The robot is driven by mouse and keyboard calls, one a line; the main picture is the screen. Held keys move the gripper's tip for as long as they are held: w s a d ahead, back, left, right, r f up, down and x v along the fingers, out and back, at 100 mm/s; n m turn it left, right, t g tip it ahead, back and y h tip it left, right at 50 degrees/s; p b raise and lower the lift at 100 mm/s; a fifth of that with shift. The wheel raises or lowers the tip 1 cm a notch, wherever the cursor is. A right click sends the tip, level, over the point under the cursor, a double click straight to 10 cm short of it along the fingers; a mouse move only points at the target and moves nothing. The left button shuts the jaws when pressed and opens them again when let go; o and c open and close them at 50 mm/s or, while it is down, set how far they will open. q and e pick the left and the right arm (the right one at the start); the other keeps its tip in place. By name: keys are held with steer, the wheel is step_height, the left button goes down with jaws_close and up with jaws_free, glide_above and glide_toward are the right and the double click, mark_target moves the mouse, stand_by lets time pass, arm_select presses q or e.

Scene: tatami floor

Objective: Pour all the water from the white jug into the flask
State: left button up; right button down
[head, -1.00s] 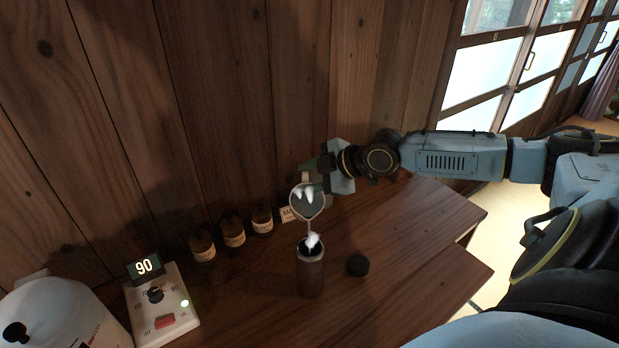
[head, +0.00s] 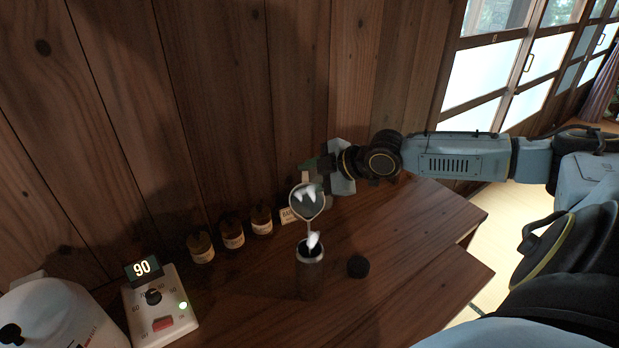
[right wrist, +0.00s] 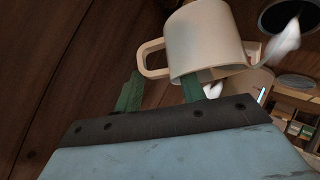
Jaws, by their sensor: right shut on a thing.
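The white jug (head: 306,201) is tilted above the flask in the head view, with a pale stream running from its lip to the flask mouth. My right gripper (head: 316,165) is shut on the jug's handle; the right wrist view also shows the jug (right wrist: 205,42) between and beyond the green fingers (right wrist: 165,92). The dark flask (head: 309,275) stands upright and open on the table below the jug. How much water is left in the jug is hard to tell. My left gripper is not in view.
A round black cap (head: 358,266) lies right of the flask. Several brown bottles (head: 232,233) and a small card (head: 289,215) stand along the wooden wall. A control box (head: 160,310) reading 90 and a white kettle (head: 62,318) are at left. The table's right side is clear.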

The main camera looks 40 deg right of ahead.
steer(key=shift+a+r+b, duration=0.1)
steer(key=shift+r+b, duration=0.15)
steer(key=shift+b, duration=0.15)
stand_by(0.5)
steer(key=shift+s+a+r+n+t+h+p, duration=0.4)
steer(key=shift+s+r+n+t+p, duration=0.35)
steer(key=shift+t, duration=0.25)
stand_by(1.1)
steer(key=shift+s+a+r+t+b, duration=0.15)
steer(key=shift+a+r+t+b, duration=0.1)
steer(key=shift+t+b, duration=0.15)
stand_by(0.7)
steer(key=shift+s+a+r+n+t+h+b, duration=0.4)
steer(key=shift+s+n+t+b, duration=0.35)
steer(key=shift+b, duration=0.95)
stand_by(2.2)
